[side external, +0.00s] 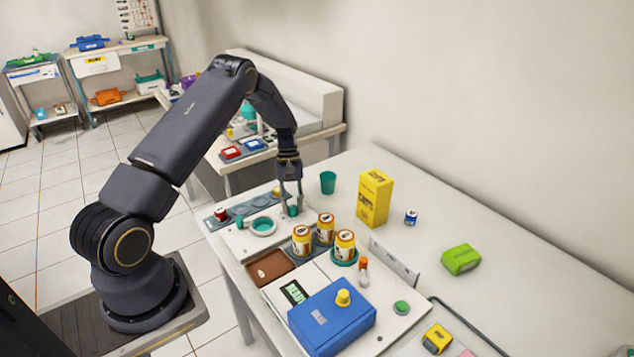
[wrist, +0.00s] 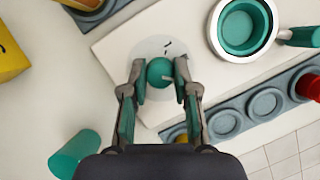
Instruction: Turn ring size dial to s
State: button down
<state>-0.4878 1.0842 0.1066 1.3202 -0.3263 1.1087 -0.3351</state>
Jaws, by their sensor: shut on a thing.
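The ring size dial (wrist: 160,72) is a small teal knob with a light pointer, on a pale round face with small dark marks. The face lies on a white board (wrist: 115,55). My gripper (wrist: 159,80) comes down over the knob with one finger on each side and is shut on it. In the side external view my gripper (side external: 292,205) points down at the far end of the board, and the knob is mostly hidden between the fingers. The letters on the face are too small to read.
A white-rimmed teal bowl (wrist: 243,25) sits beside the dial. A grey strip with round wells (wrist: 265,103) holds a red jar (wrist: 308,86). A teal cup (side external: 328,182), yellow box (side external: 374,198) and several yellow jars (side external: 303,240) stand nearby. The table's right side has free room.

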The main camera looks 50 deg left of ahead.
dwell(0.4)
jog(key=c, duration=0.9)
grip_release()
jog(key=v, duration=1.2)
